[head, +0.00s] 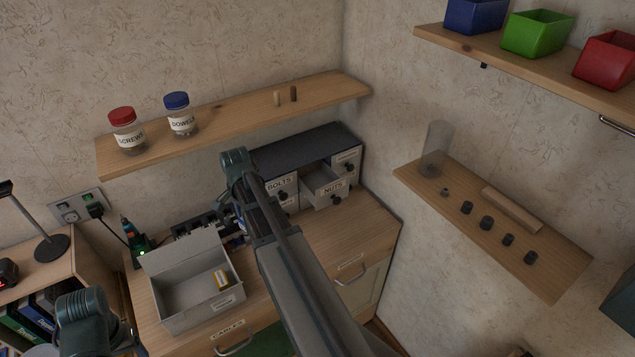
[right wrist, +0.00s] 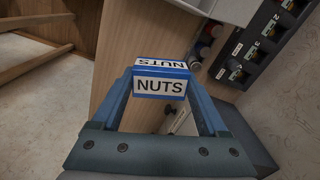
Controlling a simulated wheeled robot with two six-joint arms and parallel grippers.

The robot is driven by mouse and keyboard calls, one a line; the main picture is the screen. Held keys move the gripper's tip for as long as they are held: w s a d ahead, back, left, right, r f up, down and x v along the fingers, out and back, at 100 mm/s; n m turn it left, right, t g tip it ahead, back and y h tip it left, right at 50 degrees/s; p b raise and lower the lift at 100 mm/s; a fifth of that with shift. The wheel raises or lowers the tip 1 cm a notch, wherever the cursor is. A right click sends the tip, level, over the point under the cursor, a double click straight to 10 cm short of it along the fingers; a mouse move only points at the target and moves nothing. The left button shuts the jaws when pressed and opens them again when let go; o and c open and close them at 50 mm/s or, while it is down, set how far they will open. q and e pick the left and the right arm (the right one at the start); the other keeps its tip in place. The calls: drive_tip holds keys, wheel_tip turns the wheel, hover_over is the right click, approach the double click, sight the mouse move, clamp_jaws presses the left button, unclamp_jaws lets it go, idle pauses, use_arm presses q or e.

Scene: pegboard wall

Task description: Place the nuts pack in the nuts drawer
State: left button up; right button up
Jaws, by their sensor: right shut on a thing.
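The nuts pack, a small blue block with white NUTS labels (right wrist: 160,86), sits between the two blue fingers of my right gripper (right wrist: 160,76) in the right wrist view. That gripper is shut on it. In the head view my right arm crosses the middle and hides the pack. The nuts drawer (head: 323,187) is pulled out of the dark-topped cabinet (head: 304,148), right of the arm. Its inside shows in part and looks empty. My left arm shows only as a joint at the lower left; its gripper is out of view.
An open grey box (head: 191,297) with a yellow-and-white item (head: 222,281) stands on the wooden cabinet in front. A shelf (head: 237,117) with a screws jar (head: 127,131) and dowels jar (head: 181,116) overhangs the drawers. A shelf with dark pegs (head: 492,225) is at right.

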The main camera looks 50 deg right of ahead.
use_arm(q)
wheel_tip(320, 180, up, 8)
drive_tip(key=p, duration=0.7)
use_arm(e)
drive_tip(key=s+d+r+n, duration=0.35)
drive_tip(key=s+d, duration=0.65)
drive_tip(key=d, duration=0.4)
drive_tip(key=s+d+r+n, duration=0.2)
drive_tip(key=s+d+r, duration=0.3)
drive_tip(key=s+d, duration=0.75)
hover_over(323, 184)
drive_tip(key=s+a, duration=0.2)
drive_tip(key=a, duration=0.1)
drive_tip(key=f+b, duration=0.4)
drive_tip(key=f, duration=0.1)
drive_tip(key=f+b, duration=0.2)
drive_tip(key=shift+s+f+b, duration=0.15)
drive_tip(key=shift+s+b, duration=0.15)
drive_tip(key=shift+s, duration=0.05)
use_arm(q)
wheel_tip(323, 184, down, 7)
drive_tip(key=shift+f+b, duration=0.2)
drive_tip(key=shift+b, duration=0.2)
use_arm(e)
drive_tip(key=shift+f, duration=0.35)
